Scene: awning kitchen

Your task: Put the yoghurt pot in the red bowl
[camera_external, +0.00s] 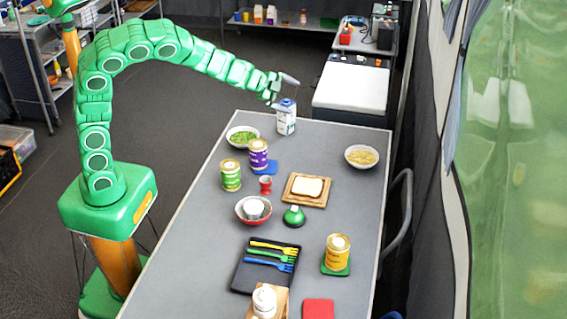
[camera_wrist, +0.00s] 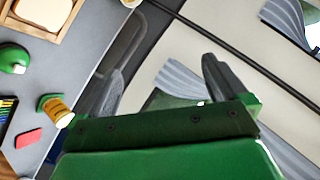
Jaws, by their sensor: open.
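The red bowl (camera_external: 241,217) stands on the grey table, left of the middle. A small white pot (camera_external: 253,206), which looks like the yoghurt pot, sits inside the bowl. My gripper (camera_external: 287,92) is at the far end of the table, raised just above a blue-and-white carton (camera_external: 286,119), well away from the bowl. The gripper shows open and empty in the wrist view (camera_wrist: 162,72), its two fingers apart. Neither the bowl nor the pot shows in the wrist view.
Near the bowl stand a green can (camera_external: 231,177), a purple can (camera_external: 258,156), a red egg cup (camera_external: 265,185) and a green round object (camera_external: 294,216). A bread board (camera_external: 290,200), cutlery tray (camera_external: 241,278) and yellow can (camera_external: 337,255) are also on the table (camera_external: 340,200).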

